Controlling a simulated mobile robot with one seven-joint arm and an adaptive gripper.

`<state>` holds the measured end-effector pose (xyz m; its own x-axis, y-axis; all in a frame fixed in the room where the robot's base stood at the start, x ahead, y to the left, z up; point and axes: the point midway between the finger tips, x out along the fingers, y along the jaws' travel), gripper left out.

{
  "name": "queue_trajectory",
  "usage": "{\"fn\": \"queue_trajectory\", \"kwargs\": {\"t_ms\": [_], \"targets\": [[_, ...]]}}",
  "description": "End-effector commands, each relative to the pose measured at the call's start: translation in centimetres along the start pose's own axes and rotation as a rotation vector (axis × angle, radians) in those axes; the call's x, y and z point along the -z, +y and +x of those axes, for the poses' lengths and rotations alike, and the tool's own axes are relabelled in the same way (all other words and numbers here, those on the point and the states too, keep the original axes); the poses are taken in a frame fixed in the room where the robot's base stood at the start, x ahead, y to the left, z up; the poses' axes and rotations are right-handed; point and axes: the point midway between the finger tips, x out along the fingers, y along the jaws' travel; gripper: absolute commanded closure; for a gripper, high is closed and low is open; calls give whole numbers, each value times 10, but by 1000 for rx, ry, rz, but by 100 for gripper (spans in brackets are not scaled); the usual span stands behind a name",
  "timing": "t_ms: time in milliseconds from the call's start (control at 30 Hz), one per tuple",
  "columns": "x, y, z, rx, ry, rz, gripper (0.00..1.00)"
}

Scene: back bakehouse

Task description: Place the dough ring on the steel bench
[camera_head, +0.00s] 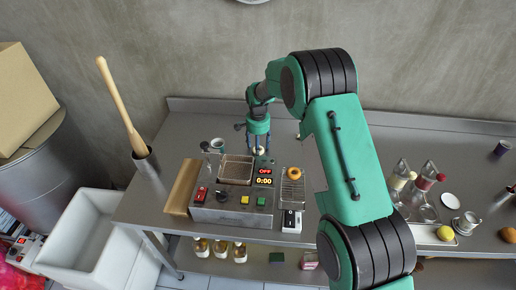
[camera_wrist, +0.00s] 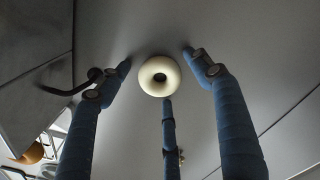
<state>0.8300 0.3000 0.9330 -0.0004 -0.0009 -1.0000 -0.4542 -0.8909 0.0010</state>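The pale dough ring (camera_wrist: 160,76) shows in the wrist view between my three blue fingertips, with its hole facing the camera. My gripper (camera_wrist: 160,72) is open around it, with gaps at the left and right fingertips; the lower fingertip is close to its edge. In the head view the ring (camera_head: 258,150) is a small pale spot under my gripper (camera_head: 258,146), behind the fryer. The grey steel bench (camera_head: 222,121) spreads below. The ring seems to lie on it, but I cannot clearly see the contact.
The fryer (camera_head: 232,214) with its basket (camera_head: 236,170) stands just in front of my gripper. A browned ring (camera_head: 294,173) lies on a wire rack to the right. A small cup (camera_head: 217,144) is at the left. The bench behind my gripper is clear.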

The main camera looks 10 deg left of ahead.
Motion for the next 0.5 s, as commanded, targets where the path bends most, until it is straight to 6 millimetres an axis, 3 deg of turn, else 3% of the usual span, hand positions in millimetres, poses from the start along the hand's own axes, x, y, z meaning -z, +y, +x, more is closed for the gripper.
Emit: {"fn": "queue_trajectory", "kwargs": {"t_ms": [267, 500], "targets": [[0, 0, -3, 1, 0, 0, 36], [0, 0, -22, 1, 1, 0, 36]]}}
